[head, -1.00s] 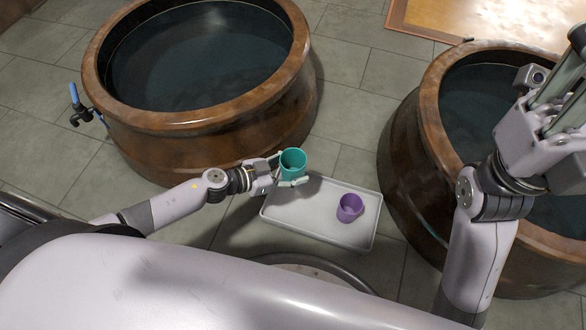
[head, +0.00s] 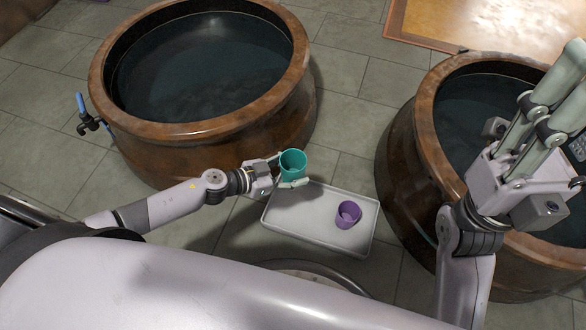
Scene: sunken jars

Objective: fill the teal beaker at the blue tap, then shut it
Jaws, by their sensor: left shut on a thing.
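The teal beaker (head: 293,163) is upright in my left gripper (head: 289,171), which is shut on it with a finger on either side. They are above the back left edge of a grey tray. Whether the beaker holds water I cannot tell. The blue tap (head: 81,104) is on the left side of the left copper-brown jar (head: 190,140), with a dark spout (head: 88,125) and its blue handle up. It is well to the left of the beaker. No stream shows under it.
The grey tray (head: 290,228) holds a purple cup (head: 348,214). The right jar (head: 408,170) holds dark water, as does the left. A tan mat (head: 480,22) lies at the top right. Tiled floor shows between the jars and left of the tap.

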